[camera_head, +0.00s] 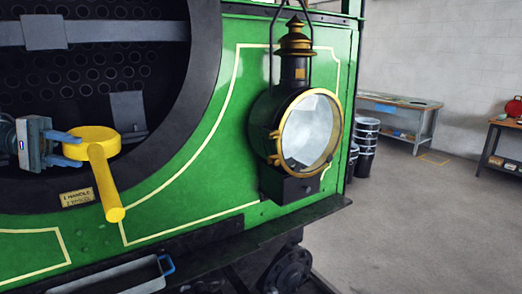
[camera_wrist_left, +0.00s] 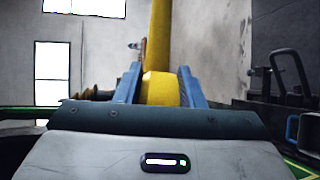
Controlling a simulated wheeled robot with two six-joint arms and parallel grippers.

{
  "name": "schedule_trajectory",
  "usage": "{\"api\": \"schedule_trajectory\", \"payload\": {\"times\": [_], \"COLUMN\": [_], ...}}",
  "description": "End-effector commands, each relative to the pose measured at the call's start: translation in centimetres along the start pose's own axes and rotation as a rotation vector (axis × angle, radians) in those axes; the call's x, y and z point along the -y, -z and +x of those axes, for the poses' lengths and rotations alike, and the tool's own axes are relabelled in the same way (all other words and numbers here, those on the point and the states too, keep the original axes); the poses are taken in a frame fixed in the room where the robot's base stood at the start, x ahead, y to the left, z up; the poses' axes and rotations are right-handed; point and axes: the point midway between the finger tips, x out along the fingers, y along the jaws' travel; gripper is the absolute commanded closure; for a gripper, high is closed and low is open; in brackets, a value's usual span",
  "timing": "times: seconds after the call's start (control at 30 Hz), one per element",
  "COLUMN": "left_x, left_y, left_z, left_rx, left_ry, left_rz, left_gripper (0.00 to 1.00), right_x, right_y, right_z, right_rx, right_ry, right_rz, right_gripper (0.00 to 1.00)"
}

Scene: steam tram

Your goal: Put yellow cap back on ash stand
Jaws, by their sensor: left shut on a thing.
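The yellow cap (camera_head: 93,137) is a round disc with a long yellow handle that slants down and to the right in the head view. My left gripper (camera_head: 72,148) is shut on the cap's round part, with its blue fingers on either side. In the left wrist view the cap (camera_wrist_left: 160,90) sits between the two blue fingers, its yellow handle running up out of the picture. The cap is held up in front of the dark round opening of the green tram. I cannot make out the ash stand in either view. My right gripper is not in view.
The opening's dark rim (camera_head: 203,70) curves close to the cap. A lamp (camera_head: 310,130) projects from the green front (camera_head: 215,165) to the right. A grey tray with a blue handle (camera_head: 167,265) is below. Dark buckets (camera_head: 366,135) and a workbench (camera_head: 395,106) stand beyond open floor (camera_head: 420,220).

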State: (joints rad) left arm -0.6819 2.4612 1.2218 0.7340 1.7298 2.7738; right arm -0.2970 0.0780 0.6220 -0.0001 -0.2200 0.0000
Motion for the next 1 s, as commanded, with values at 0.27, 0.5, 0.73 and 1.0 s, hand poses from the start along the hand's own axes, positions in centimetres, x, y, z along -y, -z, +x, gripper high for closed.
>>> {"api": "schedule_trajectory", "payload": {"times": [0.27,0.5,0.73,1.0], "left_x": [5.3,5.2,5.1,3.3], "left_y": [0.4,0.4,0.4,0.3], "left_z": [1.0,1.0,1.0,0.6], "left_rx": [0.0,0.0,0.0,0.0], "left_ry": [-0.001,-0.001,-0.001,-0.001], "left_rz": [0.001,0.001,0.001,0.001], "left_gripper": [0.96,0.96,0.96,0.96], "right_x": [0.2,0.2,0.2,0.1], "right_y": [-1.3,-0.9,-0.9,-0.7], "right_z": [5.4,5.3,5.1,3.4], "right_rx": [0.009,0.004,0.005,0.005], "right_ry": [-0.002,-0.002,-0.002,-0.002], "right_rz": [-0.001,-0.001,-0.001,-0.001], "right_gripper": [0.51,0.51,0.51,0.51]}}
